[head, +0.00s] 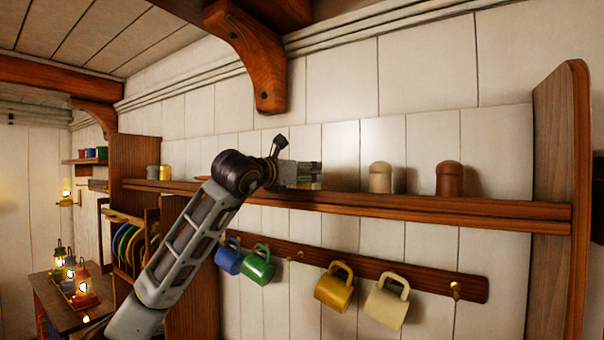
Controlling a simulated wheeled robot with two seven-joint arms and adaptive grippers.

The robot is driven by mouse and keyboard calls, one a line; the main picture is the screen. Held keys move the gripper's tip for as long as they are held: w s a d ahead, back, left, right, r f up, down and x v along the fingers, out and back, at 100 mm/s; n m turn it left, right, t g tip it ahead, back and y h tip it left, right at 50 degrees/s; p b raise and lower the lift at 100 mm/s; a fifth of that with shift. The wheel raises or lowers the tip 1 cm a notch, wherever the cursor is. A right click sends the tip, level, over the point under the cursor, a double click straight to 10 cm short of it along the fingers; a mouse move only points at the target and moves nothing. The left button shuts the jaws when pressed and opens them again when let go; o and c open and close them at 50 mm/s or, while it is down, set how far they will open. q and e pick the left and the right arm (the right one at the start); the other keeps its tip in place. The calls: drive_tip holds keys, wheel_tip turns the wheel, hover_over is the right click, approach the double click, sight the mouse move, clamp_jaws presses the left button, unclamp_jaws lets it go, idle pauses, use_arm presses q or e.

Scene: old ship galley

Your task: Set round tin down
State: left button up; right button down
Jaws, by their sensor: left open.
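My left gripper (317,174) is open just above the long wooden shelf (430,206), its fingers pointing right. I see no tin between its fingers. A cream round container (380,177) stands upright on the shelf, to the right of the fingertips and apart from them. A reddish-brown round container (449,178) stands farther right. At the shelf's left end are a small grey container (152,172) and a yellow one (165,173). I cannot tell which of these is the round tin. My right gripper is not in view.
Blue (228,257), green (257,265), yellow (334,287) and cream (387,300) mugs hang from a rail below the shelf. A wooden bracket (259,62) hangs above my gripper. An upright board (560,160) closes the shelf's right end. Lit lanterns (82,288) stand lower left.

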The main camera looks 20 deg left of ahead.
use_arm(q)
drive_tip(key=s+a+b, duration=0.1)
drive_tip(key=s+b, duration=0.3)
drive_tip(key=s, duration=0.7)
drive_tip(key=shift+s+a, duration=0.35)
drive_tip(key=shift+f, duration=0.1)
idle(0.4)
